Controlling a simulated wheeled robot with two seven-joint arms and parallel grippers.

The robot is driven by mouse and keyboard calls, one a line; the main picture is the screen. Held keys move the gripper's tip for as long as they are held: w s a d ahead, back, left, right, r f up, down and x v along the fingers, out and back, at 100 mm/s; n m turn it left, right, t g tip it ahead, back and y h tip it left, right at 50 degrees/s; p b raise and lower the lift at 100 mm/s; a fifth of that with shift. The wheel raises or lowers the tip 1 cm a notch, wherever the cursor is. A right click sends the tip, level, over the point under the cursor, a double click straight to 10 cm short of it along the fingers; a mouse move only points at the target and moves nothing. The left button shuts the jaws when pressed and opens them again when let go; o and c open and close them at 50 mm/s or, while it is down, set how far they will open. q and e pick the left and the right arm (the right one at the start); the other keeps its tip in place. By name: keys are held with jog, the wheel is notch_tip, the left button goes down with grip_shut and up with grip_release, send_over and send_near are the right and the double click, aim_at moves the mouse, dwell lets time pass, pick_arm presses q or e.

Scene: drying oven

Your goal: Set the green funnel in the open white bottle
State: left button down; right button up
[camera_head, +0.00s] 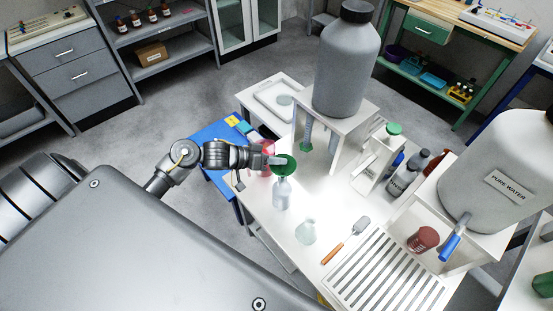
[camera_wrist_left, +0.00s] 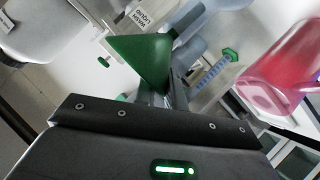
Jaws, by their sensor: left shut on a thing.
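The green funnel (camera_head: 286,164) is at the tip of my left gripper (camera_head: 274,160), which is shut on it near the rim. In the left wrist view the funnel (camera_wrist_left: 138,58) shows as a green cone beside the fingers. The white bottle (camera_head: 282,194) stands on the white table, right below the funnel in the head view. The funnel covers the bottle's mouth, so I cannot tell whether its stem is inside the neck or above it. My right gripper is not in view.
A clear flask (camera_head: 306,231), an orange-handled spatula (camera_head: 346,241) and a slotted rack (camera_head: 385,275) lie in front on the table. A stand with a big grey tank (camera_head: 345,75) rises behind.

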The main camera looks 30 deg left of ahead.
pick_arm(q)
jog(key=c, duration=1.4)
grip_release()
jog(key=shift+b+v, duration=0.9)
jog(key=shift+v, duration=4.55)
